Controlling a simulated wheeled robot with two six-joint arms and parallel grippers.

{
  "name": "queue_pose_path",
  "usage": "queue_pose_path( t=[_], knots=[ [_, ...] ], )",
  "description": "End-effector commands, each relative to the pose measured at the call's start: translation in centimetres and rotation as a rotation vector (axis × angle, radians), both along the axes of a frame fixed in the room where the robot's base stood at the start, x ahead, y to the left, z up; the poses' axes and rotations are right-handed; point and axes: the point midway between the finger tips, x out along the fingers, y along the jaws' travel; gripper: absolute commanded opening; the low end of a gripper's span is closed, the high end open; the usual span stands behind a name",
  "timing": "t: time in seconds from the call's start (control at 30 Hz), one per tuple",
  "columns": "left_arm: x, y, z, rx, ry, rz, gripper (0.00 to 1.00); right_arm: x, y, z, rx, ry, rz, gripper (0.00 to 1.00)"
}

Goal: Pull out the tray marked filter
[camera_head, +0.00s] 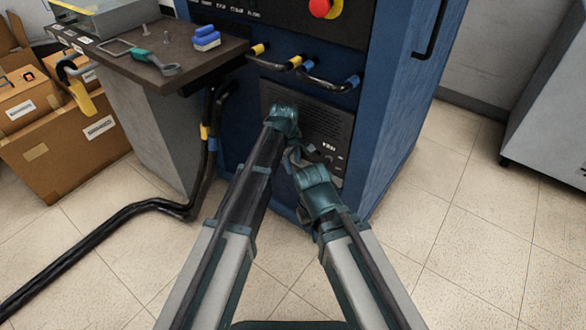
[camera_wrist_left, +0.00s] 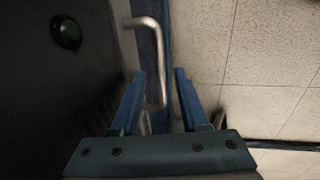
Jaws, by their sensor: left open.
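A dark grey slotted panel (camera_head: 325,118) sits low in the front of the blue cabinet (camera_head: 385,130). It bears a small white marking too blurred to read, so I cannot confirm it is the filter tray. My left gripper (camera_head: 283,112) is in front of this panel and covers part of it. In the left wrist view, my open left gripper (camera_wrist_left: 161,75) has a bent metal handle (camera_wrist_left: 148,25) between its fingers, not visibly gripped. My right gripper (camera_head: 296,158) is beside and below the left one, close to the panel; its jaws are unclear.
Black hoses (camera_head: 335,82) with yellow and blue bands cross above the panel. A bench (camera_head: 165,60) with tools stands at left, with cardboard boxes (camera_head: 60,145) beyond it. A thick black hose (camera_head: 90,240) lies on the floor. The tiled floor (camera_head: 450,240) at right is clear.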

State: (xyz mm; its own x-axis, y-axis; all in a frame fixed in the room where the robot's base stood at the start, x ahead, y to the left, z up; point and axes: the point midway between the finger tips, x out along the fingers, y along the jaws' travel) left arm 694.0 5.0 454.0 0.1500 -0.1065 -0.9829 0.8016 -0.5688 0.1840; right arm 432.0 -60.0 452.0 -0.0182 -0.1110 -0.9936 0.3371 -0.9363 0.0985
Motion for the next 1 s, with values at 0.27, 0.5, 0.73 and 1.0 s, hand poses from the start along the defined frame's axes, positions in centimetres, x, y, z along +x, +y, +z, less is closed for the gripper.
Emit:
queue_pose_path(
  t=[0.27,0.5,0.73,1.0],
  knots=[
    [0.01,-0.02,-0.02,0.000,0.000,0.000,0.39,0.00,0.00,-0.02,0.000,0.000,-0.001,0.00],
    [0.01,-0.01,-0.02,0.000,0.000,0.000,0.00,0.00,0.00,-0.02,0.000,0.000,-0.001,0.00],
    [0.00,0.00,-0.02,0.000,0.000,0.000,0.00,0.00,0.00,-0.02,0.000,0.000,-0.001,0.00],
    [0.00,0.00,-0.03,0.000,0.000,0.000,0.00,0.00,0.00,-0.02,0.000,0.000,-0.001,0.00]
  ],
)
